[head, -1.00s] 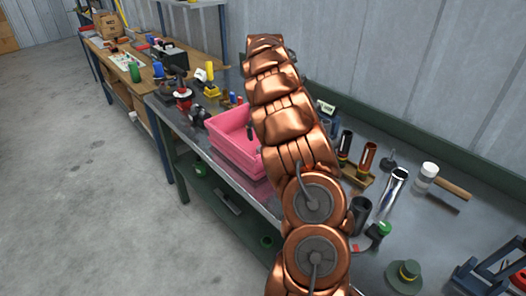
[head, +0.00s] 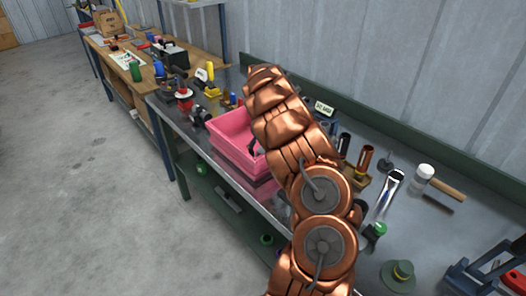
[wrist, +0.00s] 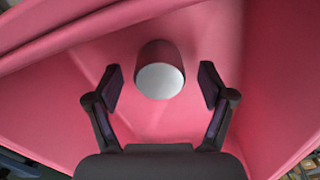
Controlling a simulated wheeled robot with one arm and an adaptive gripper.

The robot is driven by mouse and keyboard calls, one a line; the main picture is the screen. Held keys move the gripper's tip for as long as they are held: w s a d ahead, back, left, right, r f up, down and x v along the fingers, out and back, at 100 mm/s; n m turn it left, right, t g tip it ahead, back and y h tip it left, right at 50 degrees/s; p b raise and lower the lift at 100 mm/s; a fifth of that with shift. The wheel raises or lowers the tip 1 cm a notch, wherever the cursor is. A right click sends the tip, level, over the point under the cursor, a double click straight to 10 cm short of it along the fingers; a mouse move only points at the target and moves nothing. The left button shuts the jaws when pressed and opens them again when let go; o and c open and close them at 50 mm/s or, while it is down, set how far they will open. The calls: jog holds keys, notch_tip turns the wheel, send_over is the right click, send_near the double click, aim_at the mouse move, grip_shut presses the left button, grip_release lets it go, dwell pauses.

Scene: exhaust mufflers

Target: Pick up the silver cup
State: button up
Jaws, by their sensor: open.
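A short cylinder that looks like the silver cup (wrist: 160,80) is inside the pink bin (wrist: 60,70) in the wrist view. Its round end is pale grey and its side looks dark pink, perhaps from reflection. My gripper (wrist: 160,84) is open, with one finger to each side of the cup and visible gaps between. In the head view my copper-coloured arm reaches over the pink bin (head: 228,128) and hides the cup and my gripper.
The bin sits at the metal bench's front edge. On the bench to the right are a shiny silver cylinder (head: 387,192), a copper cylinder (head: 365,157), a white-headed mallet (head: 424,173) and a green hat-shaped part (head: 398,275). Tools stand behind the bin.

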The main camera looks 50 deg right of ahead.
jog(key=c, duration=1.1)
